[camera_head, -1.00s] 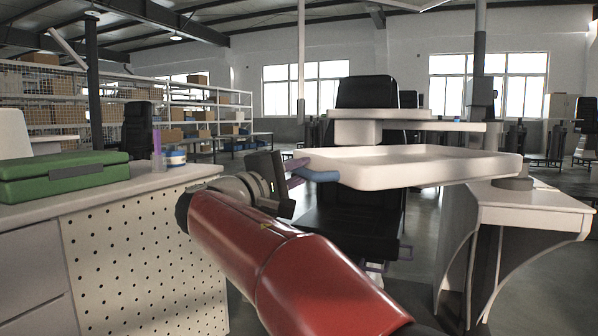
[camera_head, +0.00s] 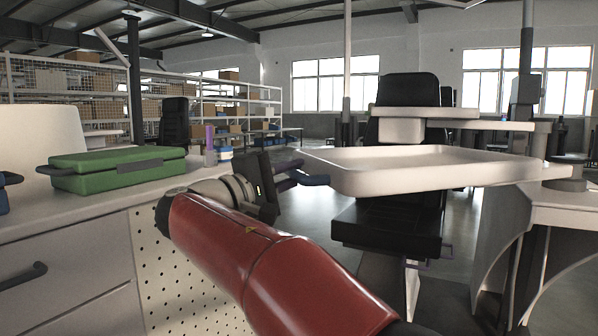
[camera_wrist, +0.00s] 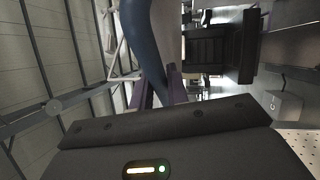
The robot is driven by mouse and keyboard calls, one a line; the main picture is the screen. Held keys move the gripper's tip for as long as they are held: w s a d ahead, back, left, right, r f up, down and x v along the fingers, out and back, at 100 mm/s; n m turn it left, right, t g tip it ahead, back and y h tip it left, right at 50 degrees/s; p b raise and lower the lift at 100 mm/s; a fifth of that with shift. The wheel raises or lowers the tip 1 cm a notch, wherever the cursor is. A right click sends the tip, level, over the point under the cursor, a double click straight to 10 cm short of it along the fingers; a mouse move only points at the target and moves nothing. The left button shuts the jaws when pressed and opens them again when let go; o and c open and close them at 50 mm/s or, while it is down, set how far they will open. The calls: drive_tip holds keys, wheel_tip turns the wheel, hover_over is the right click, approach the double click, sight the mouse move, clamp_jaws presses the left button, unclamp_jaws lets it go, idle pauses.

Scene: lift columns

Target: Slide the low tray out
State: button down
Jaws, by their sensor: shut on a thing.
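The low tray is a wide white tray with a raised rim (camera_head: 425,177), level in the middle right of the head view. A blue handle (camera_head: 312,180) sticks out from its left end, and it also shows as a blue bar (camera_wrist: 150,45) in the wrist view. My gripper (camera_head: 290,169) is at the left end of the tray, shut on this handle. In the wrist view its purple fingers (camera_wrist: 157,90) lie on either side of the bar. The inside of the low tray looks empty. The far support of the tray is mostly hidden.
A smaller white tray (camera_head: 425,112) sits above and behind. A black chair (camera_head: 390,225) stands below the low tray. A white curved-leg desk (camera_head: 565,210) is at the right. A counter at left (camera_head: 60,225) holds a green case (camera_head: 115,170).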

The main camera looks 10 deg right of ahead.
drive_tip(key=shift+d, duration=0.15)
drive_tip(key=c, duration=1.4)
unclamp_jaws()
drive_tip(key=shift+o, duration=0.2)
drive_tip(key=v, duration=0.7)
drive_tip(key=shift+s+a, duration=0.2)
drive_tip(key=shift+a, duration=0.15)
drive_tip(key=shift+f, duration=0.15)
